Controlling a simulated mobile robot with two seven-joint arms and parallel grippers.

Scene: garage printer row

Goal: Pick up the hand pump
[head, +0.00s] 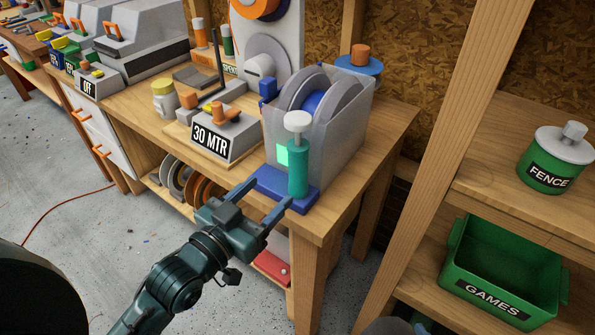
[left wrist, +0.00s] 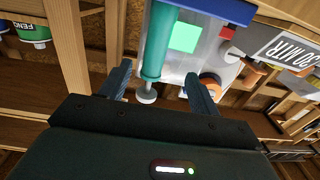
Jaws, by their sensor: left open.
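The hand pump (head: 298,170) is a teal-green upright cylinder with a white knob on top. It stands on a blue base (head: 270,186) at the bench's front right corner, in front of a clear spool box. My left gripper (head: 265,196) is open and empty, low at the bench edge, with its fingers pointing toward the pump's lower part. In the left wrist view, which is turned over, the pump (left wrist: 157,42) lies beyond and between the spread fingers (left wrist: 160,74), apparently untouched. My right gripper is not in view.
The clear spool box (head: 345,120) stands close behind the pump. A sign reading 30 MTR (head: 210,140) is to its left. A wooden shelf post (head: 440,150) rises at right, beside a green GAMES bin (head: 500,270) and a FENCE pot (head: 553,170).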

